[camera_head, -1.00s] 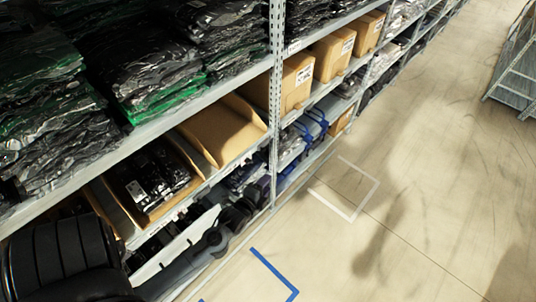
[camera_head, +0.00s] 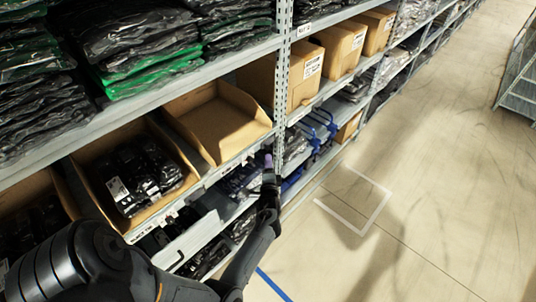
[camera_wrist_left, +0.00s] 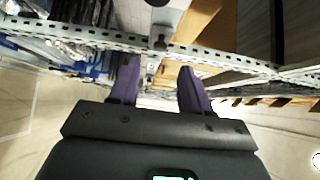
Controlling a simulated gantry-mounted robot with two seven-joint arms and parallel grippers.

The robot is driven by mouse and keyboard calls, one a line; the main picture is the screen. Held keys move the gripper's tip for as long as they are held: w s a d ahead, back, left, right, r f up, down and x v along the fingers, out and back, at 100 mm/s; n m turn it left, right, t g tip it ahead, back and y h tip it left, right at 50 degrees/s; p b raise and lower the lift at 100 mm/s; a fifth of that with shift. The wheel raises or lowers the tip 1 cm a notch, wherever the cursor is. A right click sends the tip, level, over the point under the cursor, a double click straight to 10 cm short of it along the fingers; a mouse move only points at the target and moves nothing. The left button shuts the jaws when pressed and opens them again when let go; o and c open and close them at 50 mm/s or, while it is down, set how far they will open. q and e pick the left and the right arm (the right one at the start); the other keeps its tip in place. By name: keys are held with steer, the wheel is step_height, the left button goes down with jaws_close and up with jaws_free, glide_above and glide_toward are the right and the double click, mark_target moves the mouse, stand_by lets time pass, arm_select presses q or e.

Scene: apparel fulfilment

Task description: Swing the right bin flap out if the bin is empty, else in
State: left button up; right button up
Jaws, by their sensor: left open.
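The right-hand cardboard bin (camera_head: 222,122) on the middle shelf looks empty, its bare brown floor showing. The bin to its left (camera_head: 98,190) holds black wrapped packages (camera_head: 140,175). My left gripper (camera_head: 268,162) is at the shelf front, right of the empty bin and close to the perforated upright. In the left wrist view its two purple fingers (camera_wrist_left: 158,72) are spread with nothing between them. A small dark knob-like part (camera_wrist_left: 159,40) on a pale plate (camera_wrist_left: 158,18) shows just beyond the fingertips. I cannot tell whether this is the flap. My right gripper is out of view.
The perforated upright (camera_head: 283,75) stands beside the gripper. Closed cardboard boxes (camera_head: 308,72) stand on the shelf to its right. Wrapped garments (camera_head: 130,45) fill the upper shelf. The aisle floor (camera_head: 430,190) at right is clear.

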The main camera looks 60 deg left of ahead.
mark_target(268, 148)
arm_select(q)
steer(key=shift+b+x, duration=2.5)
steer(key=shift+x, duration=1.5)
steer(key=shift+c, duration=0.5)
jaws_close()
